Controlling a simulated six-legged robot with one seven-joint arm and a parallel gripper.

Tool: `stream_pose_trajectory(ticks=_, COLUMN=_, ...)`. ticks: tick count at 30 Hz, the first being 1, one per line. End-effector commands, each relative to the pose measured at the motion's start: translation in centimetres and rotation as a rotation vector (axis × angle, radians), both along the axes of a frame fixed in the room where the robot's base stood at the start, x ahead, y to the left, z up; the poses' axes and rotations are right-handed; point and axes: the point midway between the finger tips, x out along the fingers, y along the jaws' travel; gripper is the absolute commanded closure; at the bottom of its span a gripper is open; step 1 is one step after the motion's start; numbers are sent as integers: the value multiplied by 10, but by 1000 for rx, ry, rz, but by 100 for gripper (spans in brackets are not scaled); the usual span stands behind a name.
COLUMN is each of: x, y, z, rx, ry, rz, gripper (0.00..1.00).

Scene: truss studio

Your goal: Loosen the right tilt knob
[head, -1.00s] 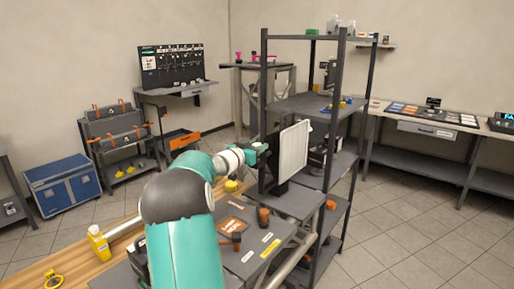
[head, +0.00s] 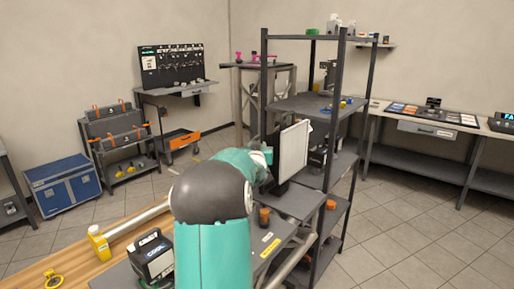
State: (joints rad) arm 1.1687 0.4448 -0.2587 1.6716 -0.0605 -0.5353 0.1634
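A flat panel (head: 294,150) with a white face and a dark back stands upright on the grey bench beside the tall rack. It looks like a light panel. I cannot make out a tilt knob on it; its left side is partly hidden by my arm. My arm reaches from the front toward the panel's left side. The teal end of the arm, with my gripper (head: 267,154), is at the panel's upper left edge. The fingers are too small and hidden to show whether they are open or whether they touch anything.
A tall dark rack (head: 326,180) stands close behind and right of the panel. On the bench are an orange-brown cup (head: 264,217), a yellow label (head: 270,247) and a black box (head: 152,256). A yellow bottle (head: 98,243) stands left. Tiled floor at the right is clear.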

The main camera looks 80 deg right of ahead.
Motion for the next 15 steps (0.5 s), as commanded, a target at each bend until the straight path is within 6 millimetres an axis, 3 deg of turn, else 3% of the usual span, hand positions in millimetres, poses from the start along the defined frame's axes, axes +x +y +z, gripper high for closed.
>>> stream_pose_trajectory(ticks=15, x=-1, y=0, z=1, rx=-2, ry=1, rz=178, gripper=89)
